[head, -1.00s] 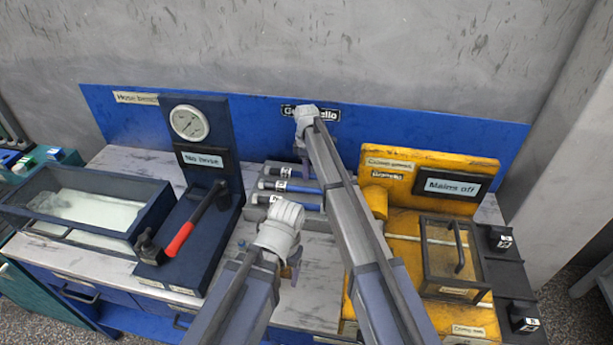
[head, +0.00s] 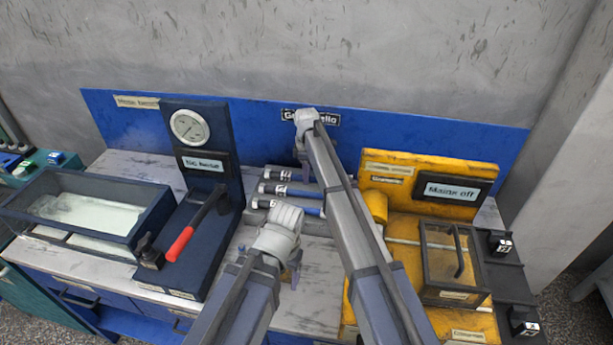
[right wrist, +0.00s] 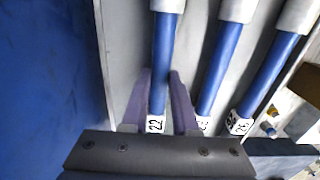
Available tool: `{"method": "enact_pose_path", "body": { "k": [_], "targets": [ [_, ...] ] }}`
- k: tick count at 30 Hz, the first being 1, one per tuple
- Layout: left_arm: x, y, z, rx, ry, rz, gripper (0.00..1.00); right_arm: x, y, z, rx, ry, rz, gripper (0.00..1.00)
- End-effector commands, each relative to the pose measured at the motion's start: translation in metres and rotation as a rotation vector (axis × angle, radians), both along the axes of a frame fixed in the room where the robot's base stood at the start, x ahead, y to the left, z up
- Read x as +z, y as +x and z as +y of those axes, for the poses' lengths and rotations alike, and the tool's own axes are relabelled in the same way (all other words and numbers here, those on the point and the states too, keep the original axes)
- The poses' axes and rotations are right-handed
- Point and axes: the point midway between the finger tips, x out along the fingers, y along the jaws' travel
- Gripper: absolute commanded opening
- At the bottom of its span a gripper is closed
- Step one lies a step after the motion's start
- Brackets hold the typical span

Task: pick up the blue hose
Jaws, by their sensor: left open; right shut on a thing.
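Several blue hoses with grey-white end sleeves and numbered white tags lie side by side in a rack on the bench. My right gripper (head: 303,168) reaches down to the hose nearest the blue back panel. In the right wrist view its two purple fingers (right wrist: 160,105) are shut on the blue hose tagged 22 (right wrist: 161,65), one on each side. A second blue hose (right wrist: 220,70) and a third blue hose (right wrist: 268,75) lie to its right there. My left gripper (head: 292,278) is open over the bench, in front of the rack and partly hidden by its own wrist.
A dark blue stand with a gauge (head: 189,126) and a red-handled tool (head: 181,242) is left of the rack. A yellow unit (head: 405,170) with a "Mains off" display stands at right.

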Motion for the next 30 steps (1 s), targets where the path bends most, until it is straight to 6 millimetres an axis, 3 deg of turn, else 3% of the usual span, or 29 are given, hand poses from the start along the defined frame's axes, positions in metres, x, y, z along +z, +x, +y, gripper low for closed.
{"method": "enact_pose_path", "body": {
  "k": [18,30],
  "targets": [
    [0.086,0.000,0.000,0.000,0.000,0.000,0.75,0.086,0.000,0.000,0.000,0.000,0.000,0.00],
    [0.099,0.000,0.000,0.000,0.000,0.000,0.75,0.099,-0.001,-0.001,0.000,0.000,0.000,0.00]
  ]
}}
